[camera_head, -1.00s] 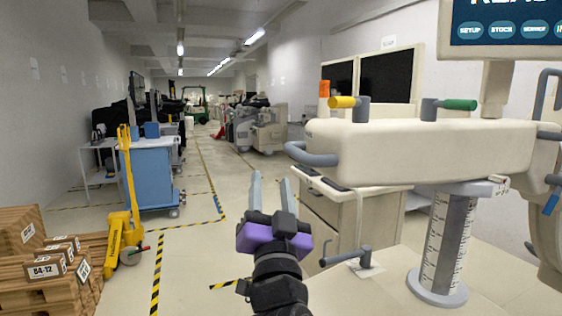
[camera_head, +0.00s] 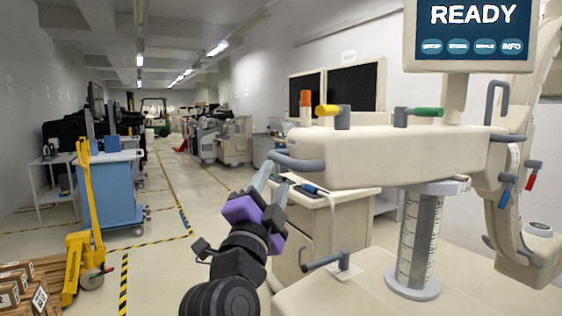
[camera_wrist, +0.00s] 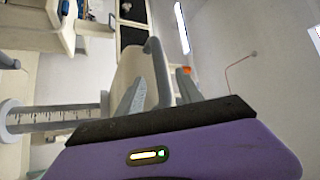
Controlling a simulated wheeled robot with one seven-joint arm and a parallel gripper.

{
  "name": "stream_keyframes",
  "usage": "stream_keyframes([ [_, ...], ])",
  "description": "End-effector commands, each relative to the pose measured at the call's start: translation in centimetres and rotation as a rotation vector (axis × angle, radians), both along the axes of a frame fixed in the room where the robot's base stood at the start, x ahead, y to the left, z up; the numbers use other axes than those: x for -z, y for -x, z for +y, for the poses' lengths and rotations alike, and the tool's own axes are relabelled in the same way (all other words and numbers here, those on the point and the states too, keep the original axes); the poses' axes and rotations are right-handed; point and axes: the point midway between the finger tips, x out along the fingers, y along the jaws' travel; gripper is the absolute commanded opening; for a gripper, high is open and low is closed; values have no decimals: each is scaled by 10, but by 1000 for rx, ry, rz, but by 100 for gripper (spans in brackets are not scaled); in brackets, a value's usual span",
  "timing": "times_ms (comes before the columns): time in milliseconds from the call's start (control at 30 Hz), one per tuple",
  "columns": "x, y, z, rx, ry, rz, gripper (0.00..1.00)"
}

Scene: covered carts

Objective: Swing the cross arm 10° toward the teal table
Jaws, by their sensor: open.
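The cross arm (camera_head: 395,157) is a thick cream horizontal beam on a grey scaled column (camera_head: 415,240). A grey-blue loop handle (camera_head: 292,162) sticks out of its left end. My gripper (camera_head: 272,182), with a purple body, is open just below and left of this handle. In the wrist view the handle (camera_wrist: 158,70) shows between the two spread fingers (camera_wrist: 160,92); I cannot tell whether they reach around it. A yellow-tipped lever (camera_head: 328,111) and a green-tipped lever (camera_head: 425,112) sit on top of the beam. I cannot make out a teal table.
A screen reading READY (camera_head: 474,30) stands above the beam. A cream curved arm (camera_head: 515,220) hangs at the right. A cream cabinet (camera_head: 320,225) stands behind the column. A blue cart (camera_head: 108,190) and a yellow pallet jack (camera_head: 88,225) are at left. The aisle between is open.

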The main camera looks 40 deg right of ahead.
Motion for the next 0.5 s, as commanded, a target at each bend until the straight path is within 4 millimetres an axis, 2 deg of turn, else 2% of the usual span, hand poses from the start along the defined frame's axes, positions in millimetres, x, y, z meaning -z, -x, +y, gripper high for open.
stream_keyframes([
  [500, -25, -26, -47, 1, 1, 0, 43],
])
